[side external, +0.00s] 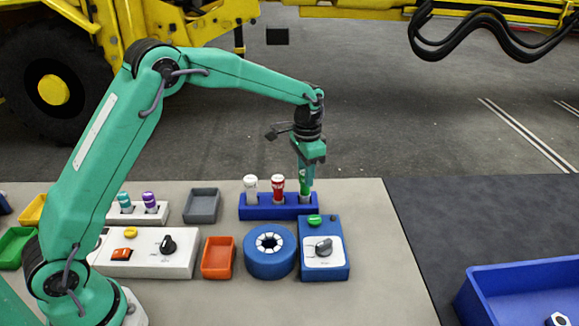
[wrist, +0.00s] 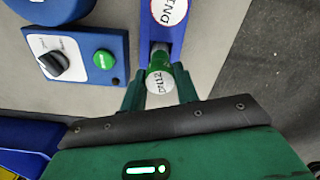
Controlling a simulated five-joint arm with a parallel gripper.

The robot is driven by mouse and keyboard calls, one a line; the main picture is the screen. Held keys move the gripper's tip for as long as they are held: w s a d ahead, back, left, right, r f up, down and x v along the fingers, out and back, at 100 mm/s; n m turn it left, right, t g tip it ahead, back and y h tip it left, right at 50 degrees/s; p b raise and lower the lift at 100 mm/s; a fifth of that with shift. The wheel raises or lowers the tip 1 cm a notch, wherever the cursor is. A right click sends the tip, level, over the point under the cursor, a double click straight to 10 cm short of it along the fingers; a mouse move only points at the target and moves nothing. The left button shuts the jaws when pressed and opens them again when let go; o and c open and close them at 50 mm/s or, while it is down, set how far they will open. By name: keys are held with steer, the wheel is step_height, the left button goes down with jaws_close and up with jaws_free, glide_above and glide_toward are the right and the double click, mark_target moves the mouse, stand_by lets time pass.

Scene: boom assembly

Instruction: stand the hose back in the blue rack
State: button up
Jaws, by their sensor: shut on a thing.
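The blue rack (side external: 278,212) stands on the bench in the side external view. A white hose (side external: 250,187) and a red hose (side external: 278,186) stand upright in its left and middle places. My gripper (side external: 305,180) points down over the right end of the rack. It is shut on the green hose (side external: 304,187), which is upright with its lower end at the right place. I cannot tell how deep it sits. In the wrist view the hose's pale end (wrist: 160,83), marked DN12, lies between my fingers, with the rack (wrist: 147,28) beyond.
A blue control box (side external: 324,272) with a green button and a blue ring (side external: 270,262) stand close in front of the rack. A grey tray (side external: 201,204) is to its left. The bench right of the rack is clear.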

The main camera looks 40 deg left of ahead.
steer(key=shift+f, duration=0.8)
steer(key=o, duration=1.1)
steer(key=shift+c, duration=0.2)
steer(key=shift+r, duration=0.1)
steer(key=shift+r, duration=3.4)
steer(key=shift+r, duration=0.1)
